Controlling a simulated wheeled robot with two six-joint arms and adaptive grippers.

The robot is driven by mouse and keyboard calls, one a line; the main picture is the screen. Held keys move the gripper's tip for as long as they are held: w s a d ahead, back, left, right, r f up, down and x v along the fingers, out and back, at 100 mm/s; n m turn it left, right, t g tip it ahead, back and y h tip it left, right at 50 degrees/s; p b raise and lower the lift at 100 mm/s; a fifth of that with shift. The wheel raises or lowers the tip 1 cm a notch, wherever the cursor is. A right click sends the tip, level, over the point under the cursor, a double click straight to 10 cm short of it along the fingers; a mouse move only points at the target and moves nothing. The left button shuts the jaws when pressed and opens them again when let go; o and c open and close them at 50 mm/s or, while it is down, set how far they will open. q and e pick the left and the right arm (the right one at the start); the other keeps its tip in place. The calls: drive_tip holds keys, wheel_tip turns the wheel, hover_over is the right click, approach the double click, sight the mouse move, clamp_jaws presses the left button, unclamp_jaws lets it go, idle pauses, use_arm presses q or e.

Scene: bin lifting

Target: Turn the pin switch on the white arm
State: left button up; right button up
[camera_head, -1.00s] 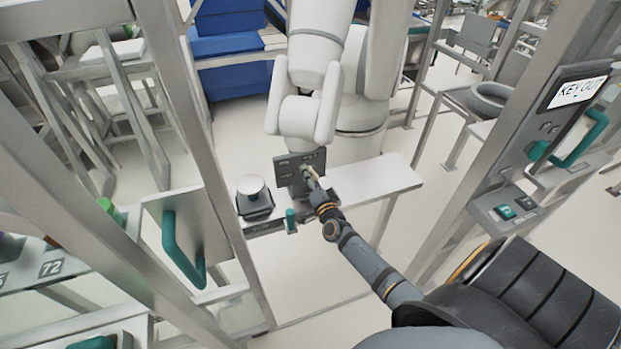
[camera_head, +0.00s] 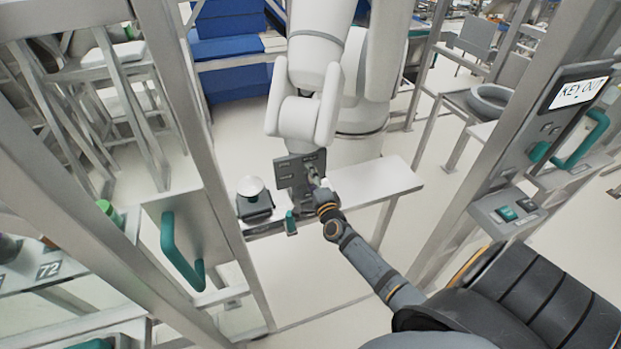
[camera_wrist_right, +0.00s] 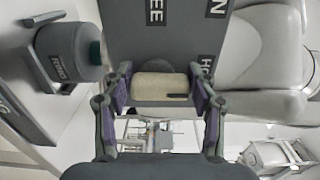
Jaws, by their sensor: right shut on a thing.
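The white arm (camera_head: 303,118) hangs down at the upper middle of the head view, with a dark grey plate (camera_head: 290,175) at its lower end. The plate carries light lettering, partly cut off in the right wrist view (camera_wrist_right: 165,30). My right gripper (camera_head: 318,186) reaches up to the plate's right side. In the right wrist view, its fingers (camera_wrist_right: 160,88) are shut on a pale, cream block-like pin switch (camera_wrist_right: 155,82) with a dark mark, in front of the plate. In the head view the gripper mostly hides the switch. My left gripper does not show.
A white bench (camera_head: 375,186) stands below the plate. A dark device with a round light top (camera_head: 252,193) sits at its left end, near a small green-topped post (camera_head: 290,222). Metal posts flank the opening; a panel reading KEY OUT (camera_head: 580,92) is at right.

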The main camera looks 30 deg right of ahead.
idle(0.3)
drive_tip(key=o, duration=1.2)
drive_tip(key=shift+c, duration=0.2)
drive_tip(key=v, duration=1.2)
drive_tip(key=shift+f, duration=0.1)
